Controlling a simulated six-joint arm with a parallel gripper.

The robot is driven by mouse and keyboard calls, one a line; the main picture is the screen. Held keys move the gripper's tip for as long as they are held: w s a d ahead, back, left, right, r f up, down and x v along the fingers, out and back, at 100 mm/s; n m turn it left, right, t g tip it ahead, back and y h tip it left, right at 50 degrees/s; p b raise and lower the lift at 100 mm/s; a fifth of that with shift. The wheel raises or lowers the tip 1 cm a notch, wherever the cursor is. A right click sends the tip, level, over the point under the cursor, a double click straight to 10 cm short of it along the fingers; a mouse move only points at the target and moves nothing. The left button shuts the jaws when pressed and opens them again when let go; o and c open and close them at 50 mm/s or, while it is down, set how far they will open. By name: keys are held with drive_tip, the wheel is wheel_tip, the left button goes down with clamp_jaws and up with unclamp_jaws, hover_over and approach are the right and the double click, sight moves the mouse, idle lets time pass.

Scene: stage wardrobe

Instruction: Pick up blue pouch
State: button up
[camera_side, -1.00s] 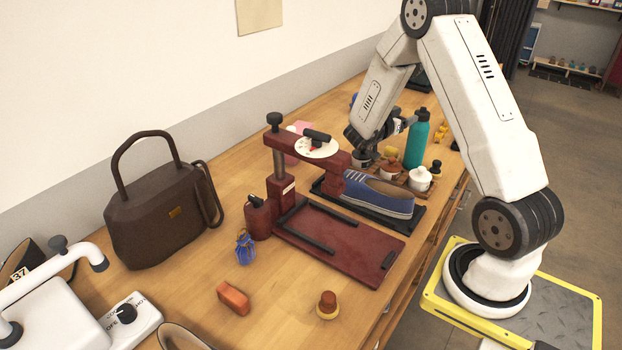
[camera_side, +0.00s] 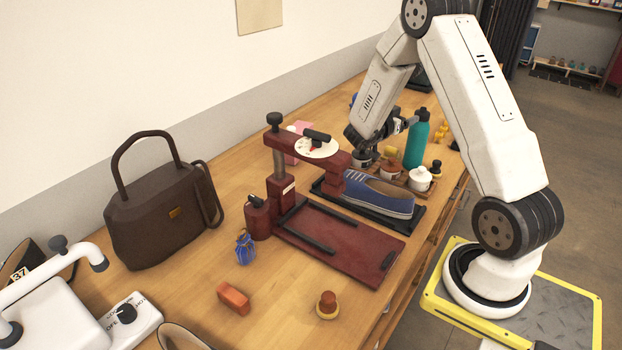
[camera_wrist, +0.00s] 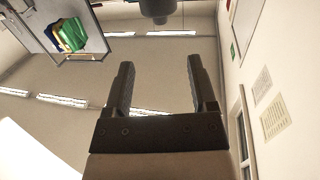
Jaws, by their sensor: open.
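The blue pouch (camera_side: 245,249) is a small drawstring bag. It stands on the wooden table in the side view, left of the dark red press base and behind the orange block. My gripper (camera_wrist: 157,88) shows in the wrist view with its two dark fingers apart and nothing between them. The wrist view faces the ceiling and upper walls, so the pouch is not in it. In the side view my arm's end is at the back right of the press, far from the pouch; its fingers are hard to make out there.
A dark red press (camera_side: 340,240) stands right of the pouch, with a blue shoe (camera_side: 378,193) behind. A brown handbag (camera_side: 160,215) is on the left. An orange block (camera_side: 233,298) and a round brush (camera_side: 327,305) lie in front. A teal bottle (camera_side: 416,140) stands near my arm.

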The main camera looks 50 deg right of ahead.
wheel_tip(320, 180, up, 18)
drive_tip(key=r, duration=0.1)
drive_tip(key=w+a+r+n+t+y, duration=0.3)
drive_tip(key=w+a+r+n+t, duration=0.15)
drive_tip(key=w+a+t, duration=0.55)
drive_tip(key=w+a+r+n+t+y, duration=0.25)
drive_tip(key=w+a+n+t, duration=0.3)
drive_tip(key=a+t, duration=0.4)
drive_tip(key=n+g+y, duration=0.3)
drive_tip(key=n+y, duration=0.8)
drive_tip(key=y, duration=0.6)
hover_over(244, 245)
drive_tip(key=s+d, duration=0.3)
drive_tip(key=s, duration=0.1)
wheel_tip(244, 245, down, 8)
wheel_tip(244, 245, down, 29)
drive_tip(key=w+a, duration=0.1)
drive_tip(key=w, duration=0.1)
drive_tip(key=shift+w+a, duration=0.1)
drive_tip(key=shift+a, duration=0.05)
